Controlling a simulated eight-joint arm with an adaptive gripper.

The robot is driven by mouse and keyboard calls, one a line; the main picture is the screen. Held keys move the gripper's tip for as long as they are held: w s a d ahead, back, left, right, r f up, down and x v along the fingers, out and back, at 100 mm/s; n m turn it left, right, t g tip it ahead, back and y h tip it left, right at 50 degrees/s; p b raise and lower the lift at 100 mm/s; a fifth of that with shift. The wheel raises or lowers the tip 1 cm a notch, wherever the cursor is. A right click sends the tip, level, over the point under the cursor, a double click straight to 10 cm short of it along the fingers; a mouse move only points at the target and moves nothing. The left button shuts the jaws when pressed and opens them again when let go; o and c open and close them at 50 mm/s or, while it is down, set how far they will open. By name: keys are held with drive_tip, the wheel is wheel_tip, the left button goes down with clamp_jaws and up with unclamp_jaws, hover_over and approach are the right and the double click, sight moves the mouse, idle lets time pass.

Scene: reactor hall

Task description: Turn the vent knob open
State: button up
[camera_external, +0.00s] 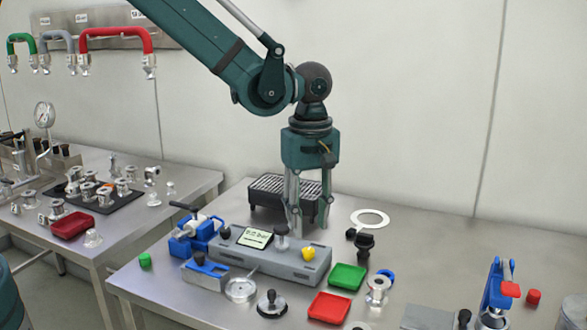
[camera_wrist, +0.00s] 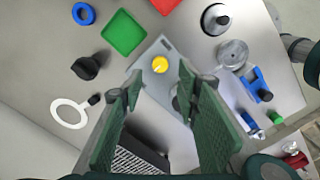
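A grey box (camera_external: 285,265) with a small display (camera_external: 255,238) stands on the near table. A yellow knob (camera_external: 309,253) sits on its right end, and a black knob (camera_external: 226,232) on its left end. No label shows which is the vent knob. In the wrist view the yellow knob (camera_wrist: 160,64) has a pale mark on its face and appears just beyond the gap between my fingertips. My gripper (camera_external: 309,228) points down behind and above the box's right end. Its two fingers (camera_wrist: 160,80) are apart with nothing between them. The black knob is not clear in the wrist view.
A green tray (camera_external: 347,277) and a red tray (camera_external: 329,307) lie right of the box. A black fitting (camera_external: 365,243) and white ring (camera_external: 370,218) stand near its right end. A black grille (camera_external: 268,190) is behind. Blue clamps (camera_external: 190,240) crowd the left.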

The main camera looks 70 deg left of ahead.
sight(308, 250)
drive_tip(key=shift+f, duration=3.4)
drive_tip(key=c, duration=0.9)
